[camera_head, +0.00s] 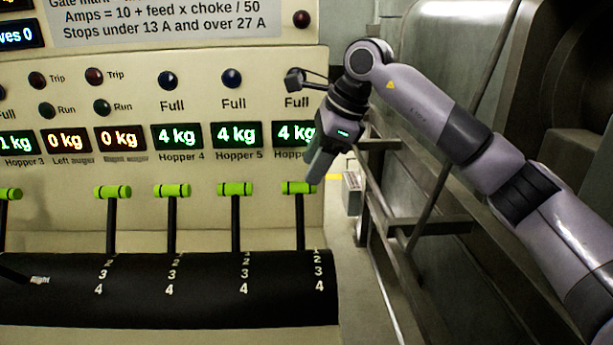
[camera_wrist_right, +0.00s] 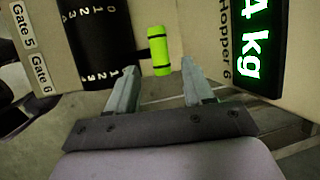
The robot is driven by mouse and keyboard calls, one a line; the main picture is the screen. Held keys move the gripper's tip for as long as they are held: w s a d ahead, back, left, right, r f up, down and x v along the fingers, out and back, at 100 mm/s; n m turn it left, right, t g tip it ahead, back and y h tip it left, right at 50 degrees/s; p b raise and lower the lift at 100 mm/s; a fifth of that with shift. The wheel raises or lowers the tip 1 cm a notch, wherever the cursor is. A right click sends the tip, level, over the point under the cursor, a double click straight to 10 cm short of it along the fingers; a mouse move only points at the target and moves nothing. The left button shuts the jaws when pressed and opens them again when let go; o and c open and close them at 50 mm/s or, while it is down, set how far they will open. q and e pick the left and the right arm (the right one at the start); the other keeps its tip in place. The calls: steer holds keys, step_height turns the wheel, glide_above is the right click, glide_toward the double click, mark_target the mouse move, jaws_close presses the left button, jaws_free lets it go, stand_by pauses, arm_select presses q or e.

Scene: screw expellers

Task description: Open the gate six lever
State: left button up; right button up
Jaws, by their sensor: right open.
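The gate six lever (camera_head: 299,188) is the rightmost lever on the panel, under the Hopper 6 display. It has a bright green crossbar handle on a dark stem and stands upright behind the top end of its number scale. My right gripper (camera_head: 316,172) points down at the handle from above and right. In the right wrist view the green handle (camera_wrist_right: 158,50) lies just beyond the gap between the two open fingertips (camera_wrist_right: 158,72), not gripped. Whether a finger touches it cannot be told. The Gate 6 label (camera_wrist_right: 40,73) shows there too. My left gripper is not in view.
Similar green-handled levers (camera_head: 236,188) stand in a row to the left, the nearest under Hopper 5 (camera_head: 239,135). A black curved cover (camera_head: 180,305) with number scales runs below them. Metal framework (camera_head: 400,225) stands right of the panel, with open floor between.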

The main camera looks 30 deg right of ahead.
steer(key=shift+x, duration=2.3)
steer(key=shift+r, duration=0.1)
jaws_close()
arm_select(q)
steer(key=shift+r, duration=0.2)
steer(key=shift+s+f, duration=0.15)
arm_select(e)
steer(key=shift+s, duration=0.1)
